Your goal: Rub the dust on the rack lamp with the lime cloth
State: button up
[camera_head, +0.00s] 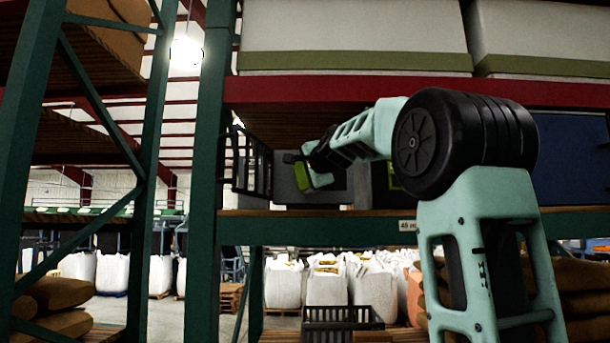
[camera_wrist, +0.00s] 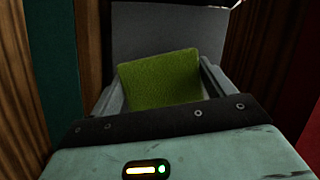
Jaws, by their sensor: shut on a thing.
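The lime cloth (camera_wrist: 162,80) is a fuzzy green pad between the two fingers of my gripper (camera_wrist: 160,82) in the wrist view. My gripper is shut on it. In the head view the cloth (camera_head: 302,177) shows small at the end of my arm, above the rack's middle shelf. A flat grey surface (camera_wrist: 165,28) stands behind the cloth in the wrist view; I cannot tell whether they touch. I cannot make out the rack lamp or its dust for certain; the cloth and gripper may hide it.
A green rack upright (camera_head: 208,190) stands left of my gripper. A black slatted crate (camera_head: 251,163) and grey boxes (camera_head: 280,180) sit on the shelf close by. A red beam (camera_head: 330,91) runs above. A blue bin (camera_head: 572,155) is at the right. Sacks (camera_head: 60,292) lie lower left.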

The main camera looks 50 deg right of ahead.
jog(key=shift+w+d, duration=0.45)
jog(key=shift+d, duration=0.15)
jog(key=shift+b, duration=0.35)
jog(key=shift+s+d+f+b, duration=0.15)
jog(key=shift+s+d+b, duration=0.45)
jog(key=shift+s+b, duration=0.25)
jog(key=shift+s+d+b, duration=0.35)
jog(key=shift+s+d, duration=0.15)
jog(key=shift+s, duration=0.15)
jog(key=shift+s+d+b, duration=0.7)
jog(key=shift+s+d, duration=0.55)
jog(key=shift+s, duration=0.05)
jog(key=shift+w+a+r+p, duration=0.2)
jog(key=shift+w+a+p, duration=0.55)
jog(key=shift+w+a, duration=0.6)
jog(key=shift+w+a+r+p, duration=0.1)
jog(key=shift+w+a+p, duration=0.65)
jog(key=shift+w+p, duration=0.3)
jog(key=shift+w+a, duration=0.3)
jog(key=shift+w, duration=0.15)
